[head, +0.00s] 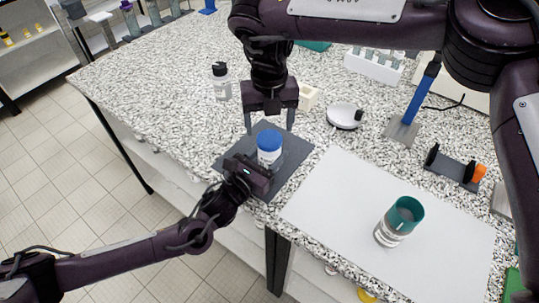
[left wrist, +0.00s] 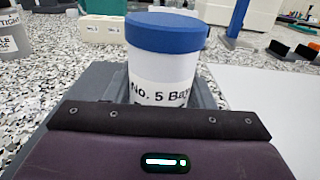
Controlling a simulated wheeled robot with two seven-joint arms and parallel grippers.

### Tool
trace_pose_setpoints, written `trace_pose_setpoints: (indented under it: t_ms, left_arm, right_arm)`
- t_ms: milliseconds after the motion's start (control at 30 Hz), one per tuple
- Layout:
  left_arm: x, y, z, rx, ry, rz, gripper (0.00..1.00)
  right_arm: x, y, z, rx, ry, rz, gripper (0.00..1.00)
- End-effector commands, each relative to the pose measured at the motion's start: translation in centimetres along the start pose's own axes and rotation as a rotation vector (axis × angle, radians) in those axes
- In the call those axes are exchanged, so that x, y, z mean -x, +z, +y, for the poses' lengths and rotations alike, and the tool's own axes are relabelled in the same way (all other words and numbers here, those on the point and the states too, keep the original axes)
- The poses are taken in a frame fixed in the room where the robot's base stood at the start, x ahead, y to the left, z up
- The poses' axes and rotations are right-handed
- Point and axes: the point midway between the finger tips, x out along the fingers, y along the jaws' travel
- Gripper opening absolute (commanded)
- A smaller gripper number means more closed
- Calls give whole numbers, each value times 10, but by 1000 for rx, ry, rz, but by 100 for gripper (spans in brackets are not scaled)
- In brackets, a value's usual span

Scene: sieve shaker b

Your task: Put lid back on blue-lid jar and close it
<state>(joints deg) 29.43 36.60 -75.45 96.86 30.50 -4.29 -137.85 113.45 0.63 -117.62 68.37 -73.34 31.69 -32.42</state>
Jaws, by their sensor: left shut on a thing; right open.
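The jar (head: 268,156) is white with a blue lid (head: 269,141) and stands upright on a dark grey mat. In the left wrist view the jar (left wrist: 163,74) has a label reading "No. 5 Ba..." and the blue lid (left wrist: 166,32) sits level on its top. Whether the lid is tightened cannot be told. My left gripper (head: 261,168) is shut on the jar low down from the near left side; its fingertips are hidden. My right gripper (head: 269,125) points down above the lid, open, its fingers spread to either side and apart from it.
The dark mat (head: 293,172) lies at the counter's front edge. A white sheet (head: 335,205) carries a clear beaker with a teal top (head: 400,221). A black-capped bottle (head: 221,82), a white dish (head: 345,115) and a blue-post stand (head: 424,88) are behind. Speckled counter is free at left.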

Motion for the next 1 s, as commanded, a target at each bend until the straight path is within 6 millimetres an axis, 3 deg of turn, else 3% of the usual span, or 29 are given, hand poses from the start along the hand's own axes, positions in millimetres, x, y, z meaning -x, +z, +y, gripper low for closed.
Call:
trace_pose_setpoints:
  t_ms: [100,300,667,1000]
  left_arm:
    - [0,0,0,0,0,1,0]
    - [0,0,0,0,0,1,0]
    - [0,0,0,0,0,1,0]
    - [0,0,0,0,0,1,0]
  right_arm:
    - [-20,-1,0,0,0,2,73]
    - [-39,0,0,-1,0,1,73]
    - [-44,0,0,-1,0,0,73]
    - [-44,0,0,-1,0,0,30]
